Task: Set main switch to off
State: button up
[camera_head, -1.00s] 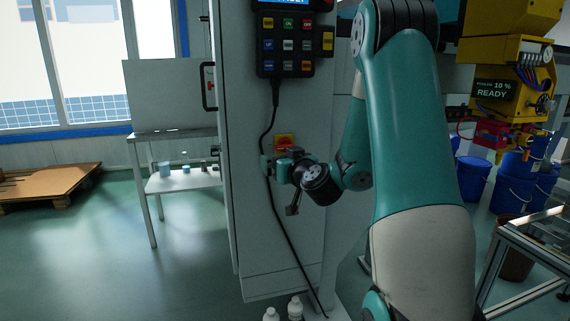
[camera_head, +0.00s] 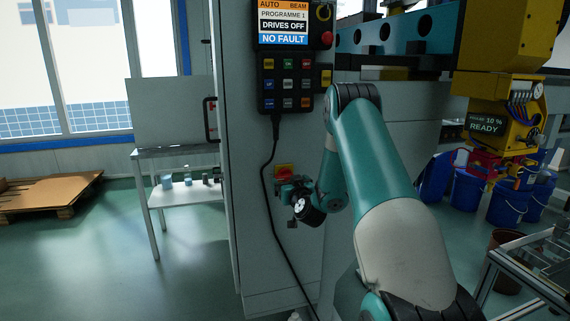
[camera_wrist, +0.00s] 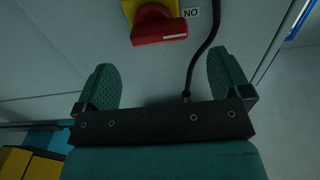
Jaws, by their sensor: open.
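The main switch is a red handle (camera_wrist: 160,27) on a yellow plate (camera_wrist: 133,7); it also shows on the grey cabinet in the head view (camera_head: 284,172). In the wrist view the handle lies nearly level, its white mark toward a label (camera_wrist: 191,13) that reads "NO" in this picture. My gripper (camera_wrist: 163,80) is open and empty, its two green fingers wide apart. The handle appears beyond the fingertips, between them sideways, and not gripped. In the head view my gripper (camera_head: 285,190) is just below the switch and partly covers it.
A black cable (camera_wrist: 205,50) runs close to the right finger and hangs from the keypad pendant (camera_head: 286,82) in the head view. The pendant's screen (camera_head: 284,25) reads "DRIVES OFF" and "NO FAULT". A yellow machine (camera_head: 505,110) and blue buckets (camera_head: 468,190) stand at right.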

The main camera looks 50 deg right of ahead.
aim_at(286, 176)
jog(key=shift+p+x, duration=1.5)
jog(key=shift+x, duration=1.7)
jog(key=c, duration=0.9)
